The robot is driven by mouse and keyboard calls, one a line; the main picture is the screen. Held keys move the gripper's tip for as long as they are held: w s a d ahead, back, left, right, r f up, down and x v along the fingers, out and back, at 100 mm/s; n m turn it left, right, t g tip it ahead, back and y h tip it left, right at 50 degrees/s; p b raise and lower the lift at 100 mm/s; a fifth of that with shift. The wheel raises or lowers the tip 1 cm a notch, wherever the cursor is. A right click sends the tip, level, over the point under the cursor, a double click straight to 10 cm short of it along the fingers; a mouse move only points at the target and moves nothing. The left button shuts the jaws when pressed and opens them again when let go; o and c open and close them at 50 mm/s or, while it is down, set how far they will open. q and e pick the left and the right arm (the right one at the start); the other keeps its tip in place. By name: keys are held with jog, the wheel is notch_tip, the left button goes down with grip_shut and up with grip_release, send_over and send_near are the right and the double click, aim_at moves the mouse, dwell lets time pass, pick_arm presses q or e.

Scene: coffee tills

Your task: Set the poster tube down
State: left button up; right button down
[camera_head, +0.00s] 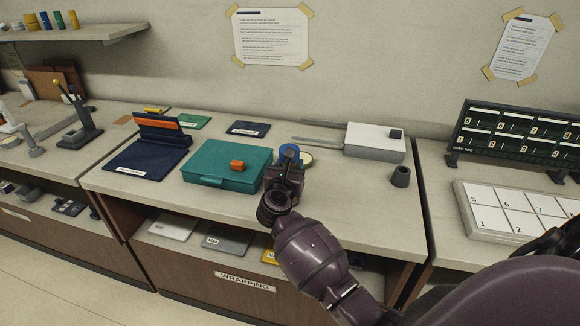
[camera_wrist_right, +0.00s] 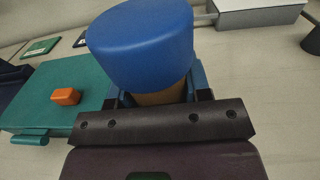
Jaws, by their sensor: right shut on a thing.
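The poster tube (camera_wrist_right: 140,42) shows in the right wrist view as a broad blue cap over a short stretch of brown body. In the head view, its blue end (camera_head: 289,150) shows just beyond my right gripper (camera_head: 287,165). The gripper is shut on the tube, with blue finger parts on both sides of the brown body in the wrist view. The tube's lower part is hidden, so I cannot tell whether it touches the counter. My left gripper is not in view.
A teal case (camera_head: 225,170) with an orange block (camera_head: 237,165) lies left of the gripper. A navy mat (camera_head: 140,160) is farther left. A white box (camera_head: 375,142) and a dark cup (camera_head: 400,176) stand right. Counter between gripper and cup is clear.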

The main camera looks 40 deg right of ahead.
jog(key=shift+f, duration=0.2)
jog(key=c, duration=0.6)
grip_release()
jog(key=shift+r, duration=0.1)
jog(key=shift+o, duration=0.2)
